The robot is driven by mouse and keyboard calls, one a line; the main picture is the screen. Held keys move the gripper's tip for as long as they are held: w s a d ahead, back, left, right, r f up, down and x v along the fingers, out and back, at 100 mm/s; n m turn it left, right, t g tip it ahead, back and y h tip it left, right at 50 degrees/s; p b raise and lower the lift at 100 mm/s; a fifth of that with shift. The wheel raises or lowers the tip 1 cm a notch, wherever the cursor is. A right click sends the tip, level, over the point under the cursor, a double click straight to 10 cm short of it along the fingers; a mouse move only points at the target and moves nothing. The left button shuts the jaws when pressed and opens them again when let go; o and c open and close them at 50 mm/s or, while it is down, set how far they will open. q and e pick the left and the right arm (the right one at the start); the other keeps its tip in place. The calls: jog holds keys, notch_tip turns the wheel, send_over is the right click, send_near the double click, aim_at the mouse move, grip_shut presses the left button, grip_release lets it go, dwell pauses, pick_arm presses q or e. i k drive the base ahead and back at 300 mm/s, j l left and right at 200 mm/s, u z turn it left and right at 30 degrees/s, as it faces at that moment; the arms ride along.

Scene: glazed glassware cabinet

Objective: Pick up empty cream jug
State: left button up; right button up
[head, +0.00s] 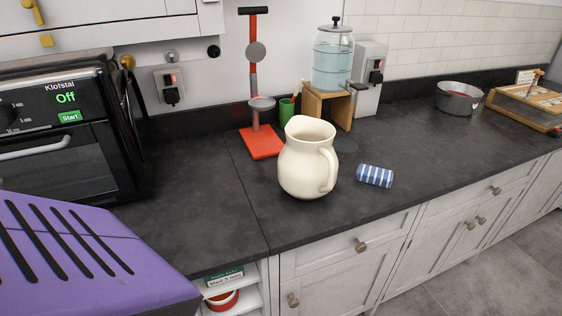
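A cream jug (305,165) stands upright on the dark countertop, near the middle of the head view. Its spout points up at the back left and its handle (331,168) is on the right side. Its inside is hidden, so I cannot tell from here whether it is empty. Neither of my grippers shows in the head view.
A blue-and-white striped roll (374,176) lies just right of the jug. Behind stand a red stand (262,142), a green cup (287,110) and a glass dispenser (331,65) on a wooden stand. A black oven (60,135) is left. Counter between oven and jug is clear.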

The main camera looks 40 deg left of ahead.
aim_at(308, 160)
jog(key=i+u, duration=0.2)
jog(key=u, duration=1.35)
jog(key=i+l, duration=0.6)
jog(key=l, duration=0.2)
jog(key=k+l+u, duration=0.2)
jog(key=l, duration=0.25)
jog(key=l+u, duration=0.2)
jog(key=l, duration=0.25)
jog(key=k+l+u, duration=0.2)
jog(key=l, duration=0.2)
jog(key=i, duration=0.05)
